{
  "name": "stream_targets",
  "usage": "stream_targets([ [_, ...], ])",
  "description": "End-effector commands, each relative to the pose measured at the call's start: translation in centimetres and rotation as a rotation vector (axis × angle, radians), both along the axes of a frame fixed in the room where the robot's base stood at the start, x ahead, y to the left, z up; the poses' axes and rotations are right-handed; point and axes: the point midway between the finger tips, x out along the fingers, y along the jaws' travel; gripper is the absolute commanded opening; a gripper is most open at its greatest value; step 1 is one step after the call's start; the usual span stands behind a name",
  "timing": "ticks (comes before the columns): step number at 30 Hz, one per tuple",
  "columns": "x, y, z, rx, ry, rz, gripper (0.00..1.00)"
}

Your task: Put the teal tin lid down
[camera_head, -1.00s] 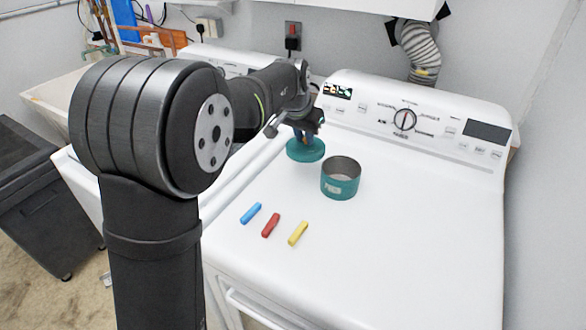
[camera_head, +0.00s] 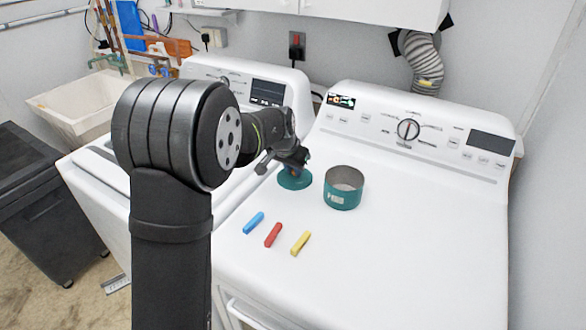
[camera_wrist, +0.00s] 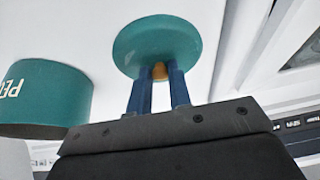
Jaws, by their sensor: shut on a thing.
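The teal tin lid (camera_head: 294,181) is a round disc with a small orange knob. It is at the left part of the white washer top, left of the tin. My gripper (camera_head: 303,163) is above the lid, shut on its knob. In the wrist view the blue fingers (camera_wrist: 159,76) are on either side of the orange knob, and the lid (camera_wrist: 157,42) is beyond them. The open teal tin (camera_head: 343,193) stands upright to the right, apart from the lid; it also shows in the wrist view (camera_wrist: 45,98). I cannot tell whether the lid touches the surface.
Blue (camera_head: 254,222), red (camera_head: 273,235) and yellow (camera_head: 300,243) sticks lie on the washer top (camera_head: 410,240) in front of the tin. The control panel (camera_head: 405,128) rises along the back. The right and front of the top are clear.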

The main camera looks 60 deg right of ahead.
Motion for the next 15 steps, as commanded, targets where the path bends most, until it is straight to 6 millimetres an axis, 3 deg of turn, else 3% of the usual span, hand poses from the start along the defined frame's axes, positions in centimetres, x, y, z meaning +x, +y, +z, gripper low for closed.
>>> stream_targets([
  [6, 0.00, -0.01, -0.29, 0.000, 0.000, 0.000, 0.00],
  [7, 0.00, -0.01, -0.32, 0.000, 0.000, 0.000, 0.20],
  [10, 0.00, -0.01, -0.29, 0.000, 0.000, 0.000, 0.40],
  [15, -0.01, 0.00, -0.31, 0.001, 0.000, 0.000, 0.40],
])
